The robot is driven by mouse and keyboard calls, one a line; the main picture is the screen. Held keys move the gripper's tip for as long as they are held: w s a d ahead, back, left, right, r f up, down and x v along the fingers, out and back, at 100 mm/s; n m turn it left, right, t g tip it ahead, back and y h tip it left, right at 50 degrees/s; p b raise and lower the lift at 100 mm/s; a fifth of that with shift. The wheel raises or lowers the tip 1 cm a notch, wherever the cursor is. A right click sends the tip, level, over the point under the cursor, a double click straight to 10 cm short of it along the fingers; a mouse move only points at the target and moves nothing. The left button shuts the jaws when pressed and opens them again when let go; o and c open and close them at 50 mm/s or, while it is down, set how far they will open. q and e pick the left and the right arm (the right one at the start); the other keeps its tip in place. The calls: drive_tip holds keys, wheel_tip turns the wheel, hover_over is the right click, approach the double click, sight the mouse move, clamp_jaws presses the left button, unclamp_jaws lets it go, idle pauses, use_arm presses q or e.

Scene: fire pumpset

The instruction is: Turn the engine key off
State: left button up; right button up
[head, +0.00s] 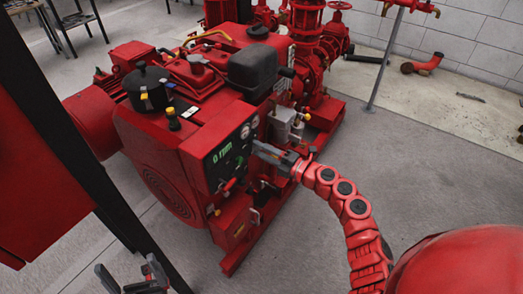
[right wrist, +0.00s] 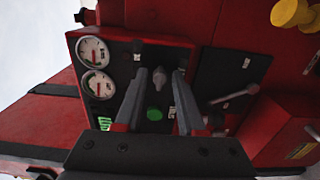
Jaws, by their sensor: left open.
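The engine's black control panel (head: 228,150) is on the near right side of the red engine. It also fills the middle of the right wrist view (right wrist: 150,60). A small grey key-like piece (right wrist: 160,80) sticks out of the panel above a round green button (right wrist: 154,114). My right gripper (head: 270,153) is at the panel, its fingers pointing at it. In the right wrist view its fingers (right wrist: 160,74) stand apart on both sides of the grey piece, with gaps visible. My left gripper (head: 130,274) is open and empty at the bottom left.
Two white gauges (right wrist: 95,65) and a grey lever (right wrist: 232,95) flank the grey piece. A green display (head: 223,155) reads 0 rpm. A red cabinet (head: 35,180) on a black post stands at the left. The floor (head: 290,240) right of the engine is clear.

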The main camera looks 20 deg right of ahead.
drive_tip(key=p+v, duration=0.2)
drive_tip(key=v, duration=1.5)
drive_tip(key=shift+s, duration=0.2)
drive_tip(key=shift+d+f, duration=0.1)
drive_tip(key=shift+d, duration=0.05)
